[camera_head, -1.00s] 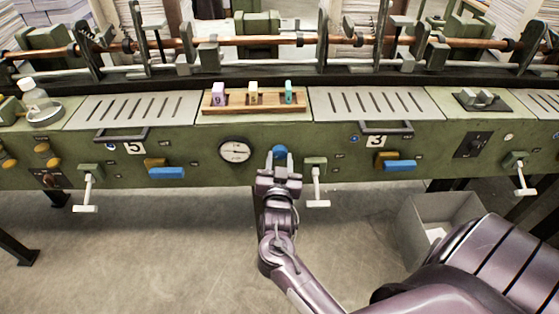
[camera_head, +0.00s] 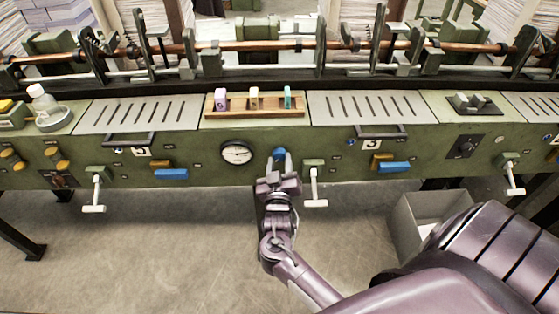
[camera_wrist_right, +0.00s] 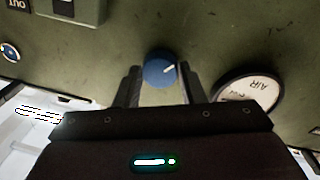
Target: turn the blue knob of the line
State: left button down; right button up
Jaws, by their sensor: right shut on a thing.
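The blue knob (camera_head: 279,154) is on the front of the green line, just right of the round dial. In the right wrist view the knob (camera_wrist_right: 160,70) has a white pointer mark slanting up to the right. My right gripper (camera_head: 279,172) reaches up to it from below. In the wrist view the gripper's fingers (camera_wrist_right: 158,75) stand on both sides of the knob, shut on it. My left gripper is in neither view.
The white-faced dial (camera_head: 236,153) is close on the left, and a green lever with a white handle (camera_head: 314,185) is close on the right. Blue handles (camera_head: 171,174) stick out farther along. A wooden rack (camera_head: 255,105) sits above. The floor below is open, with a grey bin (camera_head: 402,225) at right.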

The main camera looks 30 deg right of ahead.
jog(key=shift+r, duration=0.1)
dwell(0.3)
jog(key=o, duration=1)
jog(key=shift+w, duration=0.1)
jog(key=v, duration=0.7)
jog(key=shift+s+a+b, duration=0.2)
jog(key=shift+s+b, duration=0.2)
jog(key=shift+b, duration=0.05)
dwell(0.8)
jog(key=shift+w+d+m+y+p, duration=0.15)
jog(key=shift+w+d+m+p, duration=0.4)
jog(key=shift+w+d+p, duration=0.4)
jog(key=shift+w+d+m+y+p, duration=0.2)
jog(key=shift+w+d+m+p, duration=0.45)
jog(key=shift+w+p, duration=0.65)
jog(key=shift+w+d+m+y+p, duration=0.15)
jog(key=shift+w+d+m+p, duration=0.35)
jog(key=shift+w+d+p, duration=0.45)
